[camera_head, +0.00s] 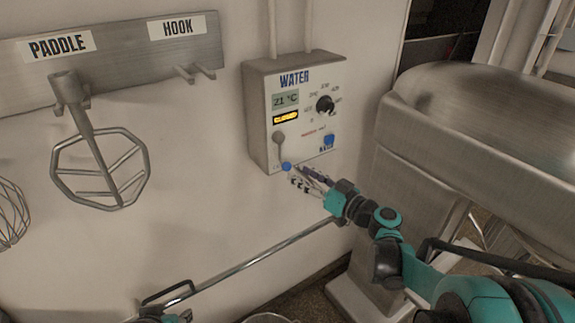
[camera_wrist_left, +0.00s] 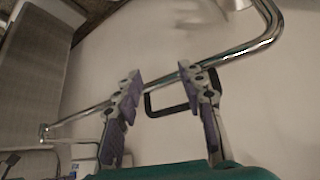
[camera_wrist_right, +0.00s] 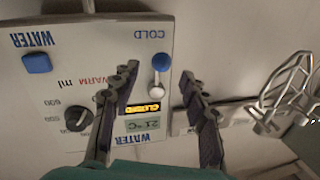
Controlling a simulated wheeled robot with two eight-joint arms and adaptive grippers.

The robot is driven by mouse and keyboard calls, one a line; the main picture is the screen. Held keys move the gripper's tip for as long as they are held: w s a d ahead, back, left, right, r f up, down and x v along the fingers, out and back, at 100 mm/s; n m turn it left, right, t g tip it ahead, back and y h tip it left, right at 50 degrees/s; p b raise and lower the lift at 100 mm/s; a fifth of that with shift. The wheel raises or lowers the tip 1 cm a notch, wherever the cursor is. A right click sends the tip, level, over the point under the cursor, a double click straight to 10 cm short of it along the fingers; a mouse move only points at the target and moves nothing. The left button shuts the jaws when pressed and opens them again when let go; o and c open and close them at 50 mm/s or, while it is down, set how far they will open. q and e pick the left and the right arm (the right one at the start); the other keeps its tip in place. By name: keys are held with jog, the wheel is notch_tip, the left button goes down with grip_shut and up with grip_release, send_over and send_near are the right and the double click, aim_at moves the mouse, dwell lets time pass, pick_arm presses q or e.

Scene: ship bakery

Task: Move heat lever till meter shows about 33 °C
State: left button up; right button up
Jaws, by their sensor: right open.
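The water control box (camera_head: 257,125) hangs on the wall in the head view. Its upper display (camera_head: 285,100) reads 21 °C. The heat lever has a blue ball knob (camera_head: 286,166) low on the panel, and the knob also shows beside the word COLD in the right wrist view (camera_wrist_right: 162,62). A pale rounded part (camera_wrist_right: 156,90) is next to it. My right gripper (camera_head: 312,182) is open just in front of the panel's lower edge. In its wrist view (camera_wrist_right: 155,82) the knob appears between the spread fingers; contact cannot be told. My left gripper (camera_wrist_left: 162,82) is open and empty.
A black dial (camera_head: 325,105) and a blue WATER button (camera_head: 329,141) are on the panel. A yellow-lit display (camera_head: 286,118) is below the temperature. A metal rail (camera_head: 265,257) runs below the box. A paddle (camera_head: 100,170) hangs left; a steel machine (camera_head: 470,125) stands right.

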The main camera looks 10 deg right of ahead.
aim_at(287, 167)
jog(key=b+x, duration=0.1)
jog(key=x, duration=0.5)
jog(key=shift+a, duration=0.15)
grip_shut()
